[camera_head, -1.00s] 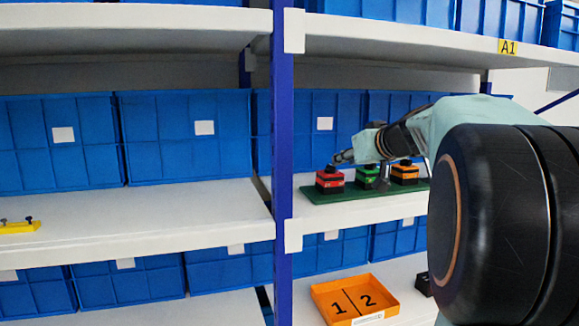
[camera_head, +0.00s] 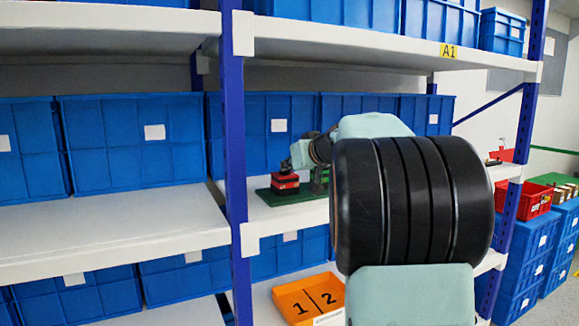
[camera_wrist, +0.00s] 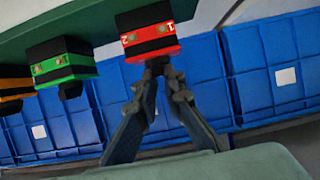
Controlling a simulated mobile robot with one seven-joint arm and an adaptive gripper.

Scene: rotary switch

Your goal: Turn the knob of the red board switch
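The red board switch (camera_head: 285,187) sits at the left end of a green board (camera_head: 262,196) on the middle shelf. It also shows in the wrist view (camera_wrist: 149,45), with the digits 1 and 2 on its red face and its black knob (camera_wrist: 156,66) pointing down in the picture. My gripper (camera_wrist: 159,78) has its two fingertips close together on either side of that knob, seemingly touching it. In the head view, my gripper (camera_head: 288,165) is at the top of the red switch. The fingertips partly hide the knob, and its angle is unclear.
A green switch (camera_wrist: 63,66) and an orange switch (camera_wrist: 15,88) stand beside the red one. Blue bins (camera_head: 265,125) line the shelf behind. A blue post (camera_head: 235,170) stands left of the board. An orange tray (camera_head: 309,298) is on the shelf below.

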